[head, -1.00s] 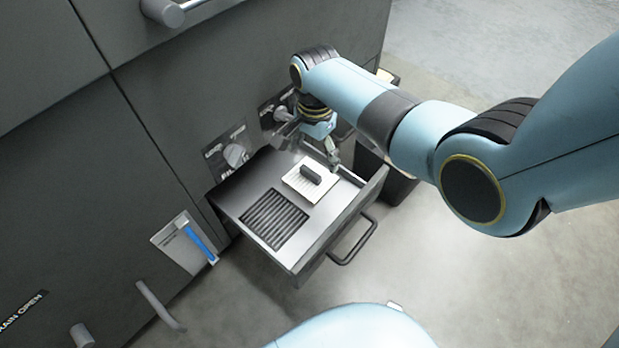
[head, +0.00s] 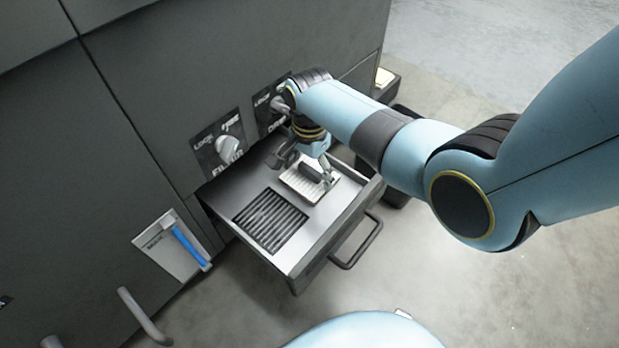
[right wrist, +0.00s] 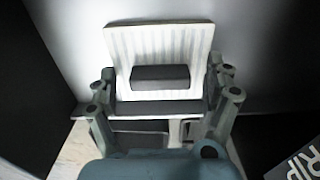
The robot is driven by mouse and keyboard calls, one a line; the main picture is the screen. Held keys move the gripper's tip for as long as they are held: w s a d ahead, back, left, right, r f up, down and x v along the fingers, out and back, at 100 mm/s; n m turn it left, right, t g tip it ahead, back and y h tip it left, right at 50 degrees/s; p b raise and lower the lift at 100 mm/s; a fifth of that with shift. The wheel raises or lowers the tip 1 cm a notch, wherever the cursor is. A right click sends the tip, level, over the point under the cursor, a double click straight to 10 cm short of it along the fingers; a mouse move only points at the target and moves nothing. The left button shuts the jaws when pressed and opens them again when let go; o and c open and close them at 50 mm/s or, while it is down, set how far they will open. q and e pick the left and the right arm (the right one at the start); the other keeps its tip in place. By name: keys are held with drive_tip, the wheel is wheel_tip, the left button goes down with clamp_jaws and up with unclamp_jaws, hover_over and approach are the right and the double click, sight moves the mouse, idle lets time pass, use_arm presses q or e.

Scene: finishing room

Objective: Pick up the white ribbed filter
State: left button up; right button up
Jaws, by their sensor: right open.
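The white ribbed filter (head: 296,188) is a flat pale plate with a dark block-shaped grip on top. It lies in the open drawer (head: 314,238), at the right of a dark slotted grate. My right gripper (head: 306,164) is over the filter in the head view and partly hides it. In the right wrist view the filter (right wrist: 178,42) is ahead with its dark grip (right wrist: 160,77) centred between the fingers. The right gripper (right wrist: 160,88) is open and empty, a finger on each side of the grip. My left gripper does not show.
The dark grate (head: 270,220) fills the left part of the drawer. The drawer's handle (head: 357,241) sticks out at its front. The grey machine wall with a knob (head: 228,148) stands behind the drawer.

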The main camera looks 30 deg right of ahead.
drive_tip(key=c, duration=1.3)
drive_tip(key=shift+r, duration=0.15)
